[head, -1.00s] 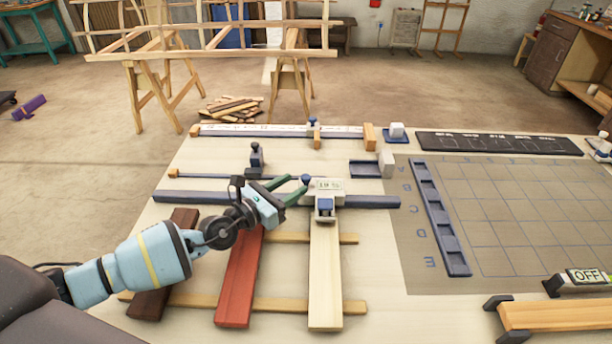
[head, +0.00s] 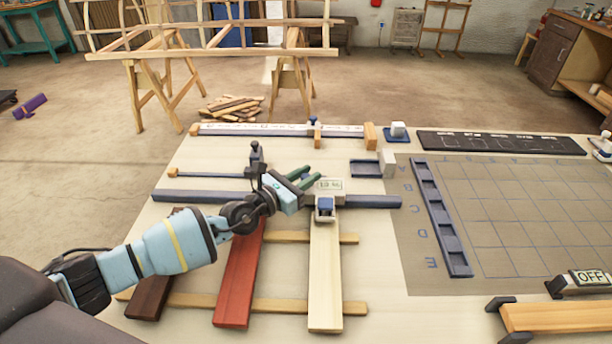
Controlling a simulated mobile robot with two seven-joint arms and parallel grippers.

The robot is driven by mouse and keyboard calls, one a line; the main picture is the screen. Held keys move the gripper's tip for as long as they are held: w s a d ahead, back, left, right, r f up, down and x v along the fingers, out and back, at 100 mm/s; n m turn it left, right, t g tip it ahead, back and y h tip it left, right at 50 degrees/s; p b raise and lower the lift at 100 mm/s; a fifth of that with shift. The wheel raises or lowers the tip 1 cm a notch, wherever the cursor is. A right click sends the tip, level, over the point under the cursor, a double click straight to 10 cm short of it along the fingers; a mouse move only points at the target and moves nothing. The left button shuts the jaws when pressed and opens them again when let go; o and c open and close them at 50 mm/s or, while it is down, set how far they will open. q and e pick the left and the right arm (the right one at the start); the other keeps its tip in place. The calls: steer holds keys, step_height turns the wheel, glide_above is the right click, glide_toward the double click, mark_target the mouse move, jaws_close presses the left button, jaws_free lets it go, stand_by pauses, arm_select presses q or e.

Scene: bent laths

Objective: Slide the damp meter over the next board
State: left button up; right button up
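The damp meter (head: 329,186), a pale box with a small display that I cannot read clearly and a blue block (head: 325,205) at its front, sits on the dark blue rail (head: 375,201). It stands over the far end of the pale board (head: 325,275). A red board (head: 240,275) and a dark brown board (head: 152,292) lie to its left. My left gripper (head: 313,175) has its green fingers at the meter's upper left side. The blue knob there is hidden, and I cannot tell whether the fingers close on it. My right gripper is out of view.
The boards lie across two wooden strips (head: 285,304). A ruled rail (head: 280,130) and a thin rod with a dark clamp (head: 257,158) lie farther back. A gridded mat (head: 520,215) with a blue slotted strip (head: 440,217) lies to the right.

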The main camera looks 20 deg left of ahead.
arm_select(q)
jaws_close()
steer(key=shift+a, duration=0.15)
